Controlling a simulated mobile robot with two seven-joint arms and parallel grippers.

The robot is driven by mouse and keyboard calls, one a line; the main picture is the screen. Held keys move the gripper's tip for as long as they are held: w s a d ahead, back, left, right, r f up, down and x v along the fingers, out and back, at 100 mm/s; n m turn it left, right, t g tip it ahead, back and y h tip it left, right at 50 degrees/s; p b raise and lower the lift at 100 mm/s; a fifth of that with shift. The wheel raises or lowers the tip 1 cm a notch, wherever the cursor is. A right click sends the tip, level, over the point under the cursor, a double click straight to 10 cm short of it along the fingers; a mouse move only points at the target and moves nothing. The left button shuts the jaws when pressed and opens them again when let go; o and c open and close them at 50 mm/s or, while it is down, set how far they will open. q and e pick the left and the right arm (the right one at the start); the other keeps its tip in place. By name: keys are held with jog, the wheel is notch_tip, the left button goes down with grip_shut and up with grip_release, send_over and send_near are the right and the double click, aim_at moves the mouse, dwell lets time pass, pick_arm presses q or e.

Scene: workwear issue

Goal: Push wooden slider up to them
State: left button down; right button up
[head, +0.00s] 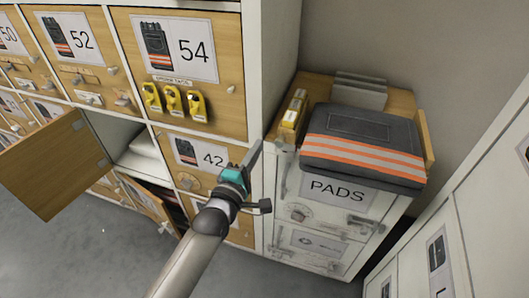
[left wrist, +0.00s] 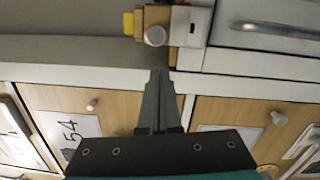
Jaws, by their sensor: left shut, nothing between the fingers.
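In the left wrist view a small wooden block with a round pale knob, which looks like the wooden slider (left wrist: 153,19), sits between a yellow piece (left wrist: 128,23) and a white block (left wrist: 190,26). In the head view I cannot clearly make out the slider; yellow items (head: 293,112) stand at the left of the low cabinet's top. My left gripper (head: 254,157) is shut and empty, in front of the cabinets and left of the low one. Its fingers (left wrist: 158,75) point toward the knob, apart from it in the picture. My right gripper is not in view.
A dark folded garment with orange stripes (head: 362,150) lies on the low cabinet marked PADS (head: 338,190). Grey flat items (head: 359,92) stand behind it. Yellow tags (head: 173,98) hang on locker 54. An open wooden door (head: 52,168) sticks out at left. Grey floor is free below.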

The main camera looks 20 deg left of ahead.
aim_at(281, 146)
pick_arm(q)
jog(key=shift+w+d+r, duration=0.1)
jog(key=shift+d+r, duration=0.05)
jog(key=shift+d, duration=0.4)
jog(key=shift+w+d+r, duration=0.1)
jog(key=shift+d, duration=0.45)
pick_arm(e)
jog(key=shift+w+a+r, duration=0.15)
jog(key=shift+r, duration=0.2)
pick_arm(q)
jog(key=shift+d, duration=0.5)
jog(key=shift+s+d+p, duration=0.1)
jog(key=shift+d+p, duration=0.4)
jog(key=shift+d, duration=0.5)
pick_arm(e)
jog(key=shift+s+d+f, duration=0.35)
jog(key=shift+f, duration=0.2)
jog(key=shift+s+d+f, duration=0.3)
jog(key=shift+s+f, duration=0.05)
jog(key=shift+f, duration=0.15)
